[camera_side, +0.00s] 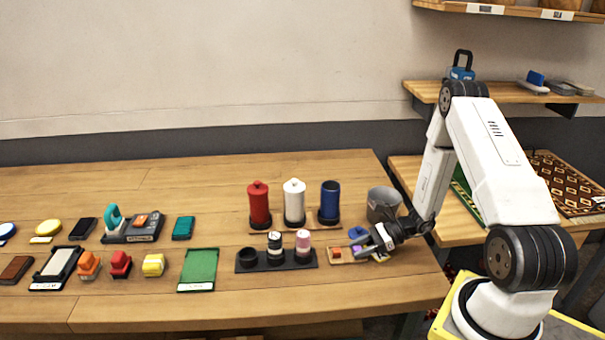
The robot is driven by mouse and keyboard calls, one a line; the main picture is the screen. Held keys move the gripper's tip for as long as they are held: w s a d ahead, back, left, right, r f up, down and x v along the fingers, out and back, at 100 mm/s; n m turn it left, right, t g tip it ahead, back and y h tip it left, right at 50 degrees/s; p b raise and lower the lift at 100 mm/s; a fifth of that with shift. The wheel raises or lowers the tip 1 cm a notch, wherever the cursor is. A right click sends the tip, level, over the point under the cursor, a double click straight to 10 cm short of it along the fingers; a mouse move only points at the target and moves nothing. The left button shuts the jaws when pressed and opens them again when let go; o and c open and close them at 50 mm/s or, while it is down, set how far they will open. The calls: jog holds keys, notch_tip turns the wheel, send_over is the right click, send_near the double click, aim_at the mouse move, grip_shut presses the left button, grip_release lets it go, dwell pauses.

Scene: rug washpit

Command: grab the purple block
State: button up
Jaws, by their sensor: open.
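The small purple block (357,249) sits on a small wooden tray (345,261) near the right end of the table. My gripper (362,245) is open, low over the right side of this tray, with its fingers beside the purple block. The block is partly hidden by the fingers. I cannot tell whether the fingers touch it or stand on both sides of it.
An orange block (337,252) is left of the purple block, and a blue item (357,232) is just behind. A grey bucket (383,204) stands behind my gripper. A dark holder (276,261) with small jars is to the left. The table front is clear.

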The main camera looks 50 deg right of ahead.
aim_at(360, 248)
grip_shut()
jog(key=shift+r, duration=0.1)
jog(key=shift+r, duration=4.9)
